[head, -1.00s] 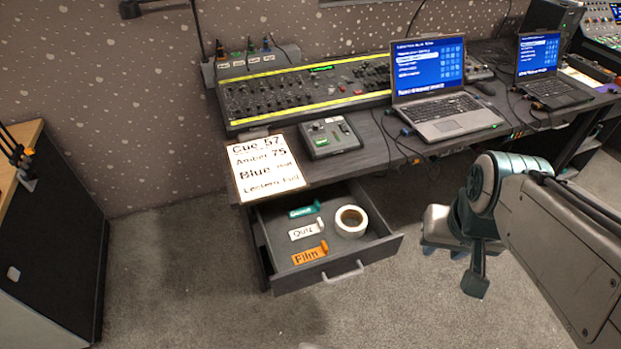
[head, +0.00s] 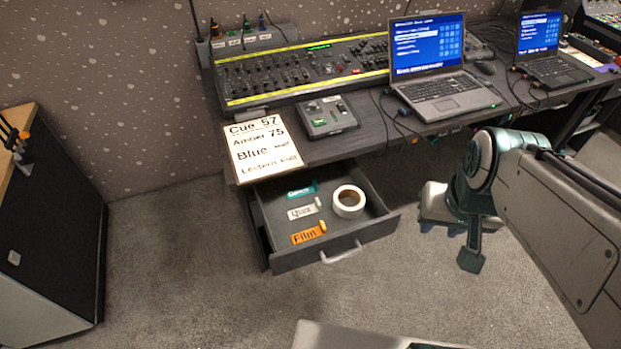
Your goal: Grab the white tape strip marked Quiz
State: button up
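The white tape strip marked Quiz (head: 300,212) lies in the open drawer (head: 343,243) under the desk, with a small pale tab at its right end. It is between a green strip (head: 302,190) at the back and an orange strip marked Film (head: 307,235) at the front. A white tape roll (head: 348,201) lies to its right. My gripper (head: 443,229) hangs outside the drawer, to its right, partly hidden by my arm. It is apart from the strip. Its fingers are too small and overlapped to tell open from shut.
Above the drawer, the desk holds a cue sheet (head: 262,147), a small control box (head: 327,116), a fader console (head: 300,75) and a laptop (head: 440,70). A dark cabinet (head: 60,215) stands at left. The carpet before the drawer is mostly clear.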

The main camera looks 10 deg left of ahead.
aim_at(317, 207)
jog(key=u, duration=1.35)
jog(key=i, duration=0.75)
jog(key=z, duration=0.35)
